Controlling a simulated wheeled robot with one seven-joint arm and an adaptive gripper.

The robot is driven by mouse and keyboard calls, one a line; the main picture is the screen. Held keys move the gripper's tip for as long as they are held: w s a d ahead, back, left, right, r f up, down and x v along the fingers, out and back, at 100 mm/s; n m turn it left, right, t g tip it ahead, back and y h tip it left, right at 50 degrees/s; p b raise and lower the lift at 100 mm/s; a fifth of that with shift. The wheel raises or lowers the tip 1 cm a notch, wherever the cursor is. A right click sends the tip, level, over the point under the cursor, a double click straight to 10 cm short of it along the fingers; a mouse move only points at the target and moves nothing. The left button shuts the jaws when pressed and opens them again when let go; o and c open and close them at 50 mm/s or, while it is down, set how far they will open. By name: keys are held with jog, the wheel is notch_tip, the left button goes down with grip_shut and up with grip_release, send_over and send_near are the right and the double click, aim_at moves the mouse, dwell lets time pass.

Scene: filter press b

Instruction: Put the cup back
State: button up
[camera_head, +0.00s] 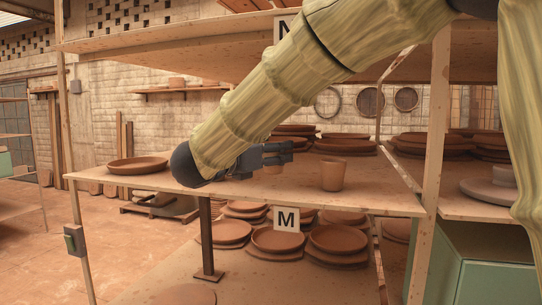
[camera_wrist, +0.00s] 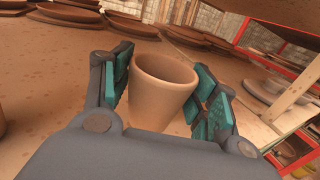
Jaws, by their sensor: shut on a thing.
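A clay-brown cup (camera_wrist: 160,90) is between the teal pads of my gripper (camera_wrist: 168,85) in the wrist view, its open mouth up. My gripper (camera_head: 276,153) is shut on it. In the head view the fingers hide most of this cup, and only a brown part (camera_head: 272,169) shows under them. I cannot tell whether its base touches the board. A similar cup (camera_head: 333,175) stands upright on the middle shelf (camera_head: 240,194), to the right of my gripper and apart from it.
A wide clay dish (camera_head: 137,165) is at the shelf's left end. Stacked plates (camera_head: 345,146) lie behind my gripper. A wooden post (camera_head: 430,160) stands to the right. Shelf between the dish and front cup is partly clear.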

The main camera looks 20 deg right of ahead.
jog(key=w, duration=0.2)
jog(key=w+p, duration=0.1)
jog(key=shift+w+d+f, duration=0.2)
jog(key=shift+d, duration=0.05)
jog(key=shift+w+d+r, duration=0.1)
jog(key=shift+w+d, duration=0.05)
jog(key=shift+w, duration=0.15)
jog(key=f+p, duration=0.2)
jog(key=f, duration=0.1)
jog(key=shift+w+p, duration=0.2)
jog(key=shift+p, duration=0.1)
jog(key=shift+f, duration=0.3)
jog(key=shift+s+f, duration=0.1)
jog(key=shift+s, duration=0.05)
jog(key=shift+f, duration=0.15)
jog(key=o, duration=1.2)
jog(key=shift+c, duration=0.2)
